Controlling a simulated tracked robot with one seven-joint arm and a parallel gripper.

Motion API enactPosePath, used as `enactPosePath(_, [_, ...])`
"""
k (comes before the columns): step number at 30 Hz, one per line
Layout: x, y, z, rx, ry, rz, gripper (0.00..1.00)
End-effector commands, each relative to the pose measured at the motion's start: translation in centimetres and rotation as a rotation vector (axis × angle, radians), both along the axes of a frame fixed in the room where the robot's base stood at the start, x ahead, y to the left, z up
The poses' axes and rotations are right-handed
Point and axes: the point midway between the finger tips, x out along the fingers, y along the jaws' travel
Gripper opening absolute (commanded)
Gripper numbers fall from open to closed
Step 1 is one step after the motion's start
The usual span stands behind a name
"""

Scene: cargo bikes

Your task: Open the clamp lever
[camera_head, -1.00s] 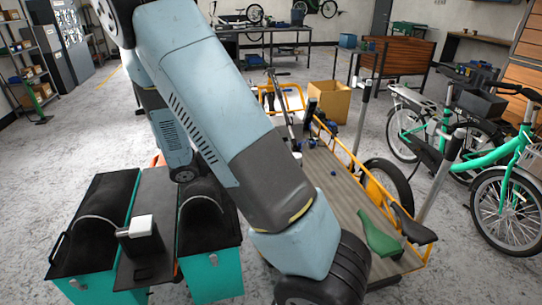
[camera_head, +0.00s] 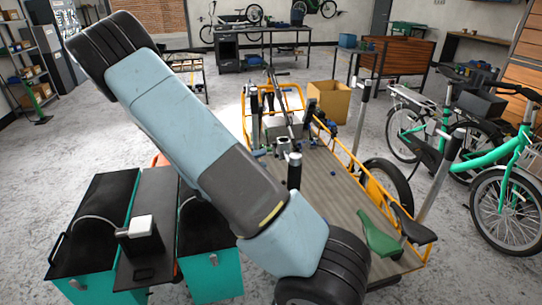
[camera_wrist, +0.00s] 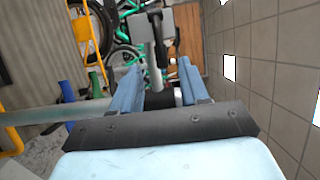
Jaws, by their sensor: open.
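In the wrist view, the two blue fingers of my gripper (camera_wrist: 160,68) are apart, with nothing held between them. A grey bar with a darker head (camera_wrist: 157,38) shows beyond and between the fingertips. I cannot tell for sure whether it is the clamp lever. A pale grey tube (camera_wrist: 48,113) comes in from the left and passes behind the left finger. A dark part (camera_wrist: 165,97) shows behind the fingers, partly hidden. In the head view I cannot make out my fingers clearly, and the clamp lever cannot be singled out.
A cargo bike with a wooden bed (camera_head: 345,195) and orange rails stands right of my arm. Grey stand posts (camera_head: 440,180) rise beside a green bike (camera_head: 505,165). A cardboard box (camera_head: 328,102) stands behind. Teal cases (camera_head: 90,235) are at lower left. Grey floor (camera_head: 215,120) is open between.

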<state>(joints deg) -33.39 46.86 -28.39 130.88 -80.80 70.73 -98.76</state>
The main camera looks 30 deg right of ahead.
Motion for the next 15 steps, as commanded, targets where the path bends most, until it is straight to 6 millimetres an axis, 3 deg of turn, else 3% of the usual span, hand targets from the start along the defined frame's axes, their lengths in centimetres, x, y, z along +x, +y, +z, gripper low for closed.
enactPosePath(9, [0.5,-5.0,0.0,0.001,-0.001,-0.002,0.45])
enactPosePath(15, [0.8,-6.5,0.0,0.002,0.0,0.0,0.45])
